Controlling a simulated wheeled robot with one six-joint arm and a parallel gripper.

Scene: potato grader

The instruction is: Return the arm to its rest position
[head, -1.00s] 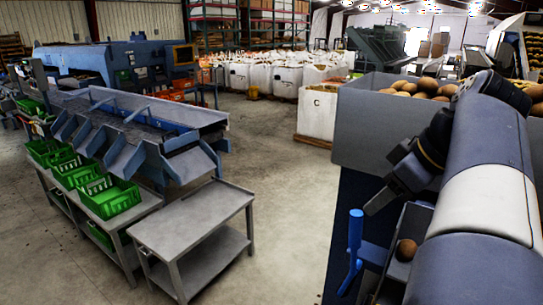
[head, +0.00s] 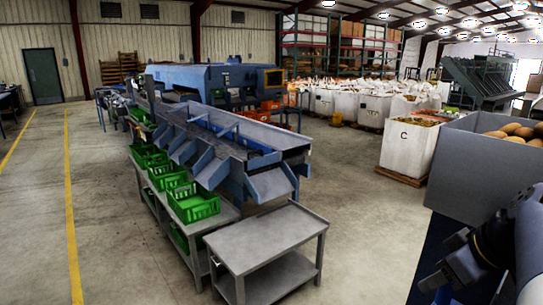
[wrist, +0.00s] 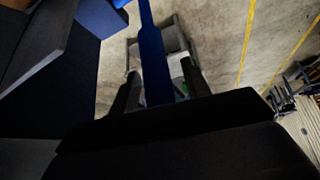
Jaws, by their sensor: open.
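My gripper (wrist: 160,85) shows in the wrist view as two dark fingers that stand apart, open. A long blue bar (wrist: 152,50) runs between them in the picture; I cannot tell whether it touches them. In the head view my arm is at the lower right edge, beside the grey-walled bin (head: 470,170) that holds potatoes (head: 517,130). A blue piece shows low beside my dark wrist there, mostly cut off by the frame's edge. No potato shows between the fingers.
A grey two-shelf table (head: 268,235) stands at the lower middle, with green crates (head: 194,204) and the blue-grey grader (head: 235,140) behind it. White sacks (head: 408,148) stand farther back. Open concrete floor lies at left, with a yellow line (head: 71,200).

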